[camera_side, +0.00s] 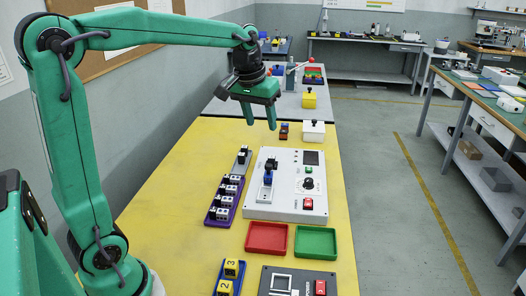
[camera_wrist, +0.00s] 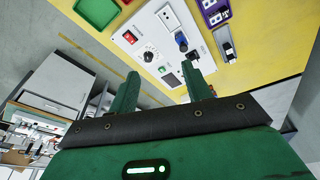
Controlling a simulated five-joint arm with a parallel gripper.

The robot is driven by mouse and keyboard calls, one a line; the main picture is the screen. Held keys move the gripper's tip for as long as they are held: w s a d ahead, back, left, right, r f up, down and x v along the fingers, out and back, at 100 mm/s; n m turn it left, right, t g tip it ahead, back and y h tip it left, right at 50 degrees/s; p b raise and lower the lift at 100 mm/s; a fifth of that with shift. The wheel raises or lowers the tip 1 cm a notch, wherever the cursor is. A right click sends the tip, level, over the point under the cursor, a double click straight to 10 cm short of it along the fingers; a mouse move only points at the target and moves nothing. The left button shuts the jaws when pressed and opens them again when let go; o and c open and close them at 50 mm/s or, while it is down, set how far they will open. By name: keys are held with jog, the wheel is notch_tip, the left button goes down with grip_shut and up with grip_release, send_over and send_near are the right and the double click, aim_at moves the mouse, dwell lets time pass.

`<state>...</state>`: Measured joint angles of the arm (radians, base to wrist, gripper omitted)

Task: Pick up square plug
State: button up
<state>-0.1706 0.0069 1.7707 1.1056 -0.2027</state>
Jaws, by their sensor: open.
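My gripper (camera_side: 260,123) is open and empty, its two green fingers hanging above the far end of the yellow table. In the wrist view the fingers of my gripper (camera_wrist: 161,70) stand apart with nothing between them. A purple tray (camera_side: 208,220) left of the white panel (camera_side: 290,206) holds several small black-and-white pieces (camera_side: 222,213). A blue piece with a dark top (camera_side: 268,176) stands upright on the panel's left part; it also shows in the wrist view (camera_wrist: 181,42). I cannot tell which piece is the square plug.
A grey holder with a dark piece (camera_side: 243,157) lies beyond the purple tray. A red tray (camera_side: 267,238) and green tray (camera_side: 315,243) lie nearer, with a blue tray (camera_side: 229,279) of yellow blocks. A white box (camera_side: 314,132) stands right of my gripper.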

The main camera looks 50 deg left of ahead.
jog(key=w+a+f+n+g, duration=0.1)
jog(key=w+a+f, duration=0.2)
jog(key=w, duration=0.2)
jog(key=w+a+f+n, duration=0.1)
jog(key=w+a+f, duration=0.1)
jog(key=w+a, duration=0.15)
jog(key=n+g, duration=0.2)
jog(key=n, duration=0.1)
send_near(271, 157)
jog(key=shift+f+h, duration=0.3)
jog(key=shift+w+a+f, duration=0.1)
jog(key=shift+w+f, duration=0.05)
jog(key=shift+f, duration=0.1)
jog(key=shift+s+f, duration=0.2)
jog(key=shift+f, duration=3.65)
jog(key=c, duration=1.1)
jog(key=shift+o, duration=0.2)
jog(key=shift+r, duration=0.15)
